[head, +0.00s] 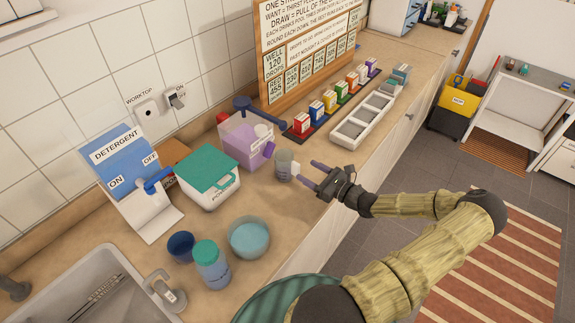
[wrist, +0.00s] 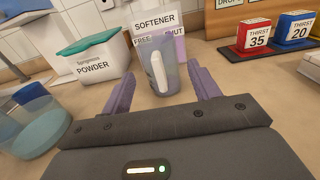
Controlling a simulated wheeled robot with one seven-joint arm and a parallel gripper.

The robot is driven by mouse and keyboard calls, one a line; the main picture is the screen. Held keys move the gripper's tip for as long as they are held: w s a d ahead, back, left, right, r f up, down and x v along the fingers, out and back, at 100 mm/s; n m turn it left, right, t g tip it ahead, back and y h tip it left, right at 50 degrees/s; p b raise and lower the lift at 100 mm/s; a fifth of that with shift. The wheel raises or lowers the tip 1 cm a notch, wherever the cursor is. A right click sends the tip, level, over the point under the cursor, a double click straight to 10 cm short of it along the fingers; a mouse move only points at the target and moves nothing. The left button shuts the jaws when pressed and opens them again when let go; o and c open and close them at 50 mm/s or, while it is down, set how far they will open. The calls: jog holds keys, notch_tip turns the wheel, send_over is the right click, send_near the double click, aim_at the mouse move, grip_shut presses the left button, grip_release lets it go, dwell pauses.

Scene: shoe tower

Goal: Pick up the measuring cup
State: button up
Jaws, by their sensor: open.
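The measuring cup looks to be the small translucent grey cup (head: 284,165) on the worktop, upright, with a pale handle on the side facing my gripper. In the wrist view the cup (wrist: 170,60) stands straight ahead, and its white handle points toward me. My gripper (head: 307,173) is open and low over the worktop, just right of the cup in the head view. In the wrist view my gripper (wrist: 160,76) has its two purple fingers spread, one on each side of the cup's outline. The cup is not clamped; I cannot tell whether the tips reach past the handle.
A purple softener tub (head: 243,142) stands close behind the cup. A powder box (head: 207,178) with a green lid, a clear bowl (head: 249,238) and a capped bottle (head: 211,266) stand left. A white divided tray (head: 363,121) and several coloured boxes lie beyond, right.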

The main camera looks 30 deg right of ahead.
aim_at(300, 167)
jog(key=shift+w+a, duration=0.2)
jog(key=shift+w, duration=0.4)
jog(key=shift+w+a+r+p, duration=0.2)
jog(key=shift+w+a+p, duration=0.05)
jog(key=shift+w+p, duration=0.25)
jog(key=p+x, duration=0.2)
jog(key=x, duration=0.1)
jog(key=shift+w+a, duration=0.2)
jog(key=shift+w+a+f, duration=0.1)
jog(key=shift+w, duration=0.2)
